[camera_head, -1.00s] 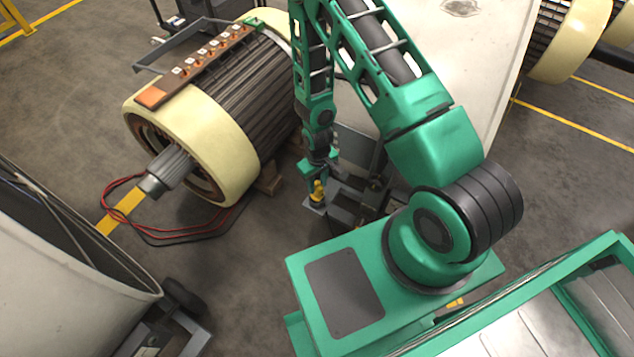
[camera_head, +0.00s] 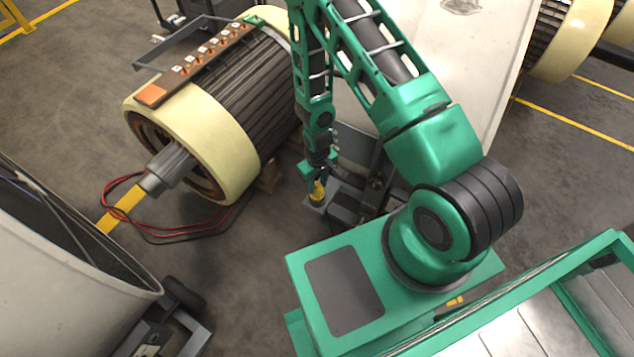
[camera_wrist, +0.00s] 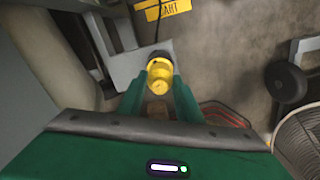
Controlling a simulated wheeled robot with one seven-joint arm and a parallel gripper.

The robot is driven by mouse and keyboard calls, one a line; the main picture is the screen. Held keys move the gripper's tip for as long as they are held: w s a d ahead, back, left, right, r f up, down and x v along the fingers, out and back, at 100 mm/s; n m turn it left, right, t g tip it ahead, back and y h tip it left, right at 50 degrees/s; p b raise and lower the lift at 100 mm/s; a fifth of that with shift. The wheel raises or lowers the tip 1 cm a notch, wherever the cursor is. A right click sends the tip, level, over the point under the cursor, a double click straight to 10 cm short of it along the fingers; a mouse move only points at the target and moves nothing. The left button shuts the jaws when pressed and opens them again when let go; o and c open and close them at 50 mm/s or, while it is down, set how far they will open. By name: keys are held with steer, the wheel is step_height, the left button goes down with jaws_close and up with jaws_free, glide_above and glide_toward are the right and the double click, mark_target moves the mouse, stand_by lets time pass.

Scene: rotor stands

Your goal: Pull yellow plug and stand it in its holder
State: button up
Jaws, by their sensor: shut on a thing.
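The yellow plug (camera_head: 318,189) is upright between the fingers of my gripper (camera_head: 315,180), which is shut on it. In the wrist view the plug (camera_wrist: 160,76) shows between the green fingertips of my gripper (camera_wrist: 159,88). A dark round cup or collar (camera_wrist: 161,53) sits at the plug's far end, by a small light grey plate (camera_wrist: 127,64). The plate also shows under the plug in the head view (camera_head: 314,206). I cannot tell whether the plug is seated in the cup or just over it. I cannot tell which part is the holder.
A large cream-ended rotor (camera_head: 236,140) stands at the left, with red and black cables (camera_head: 165,235) on the floor before it. A big grey drum (camera_head: 60,270) is at the lower left. A yellow lettered label (camera_wrist: 168,8) is at the wrist view's top.

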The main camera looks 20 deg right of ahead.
steer(key=shift+f, duration=0.4)
steer(key=o, duration=1.1)
steer(key=shift+r, duration=0.1)
step_height(320, 180, up, 11)
steer(key=shift+f, duration=0.2)
stand_by(0.4)
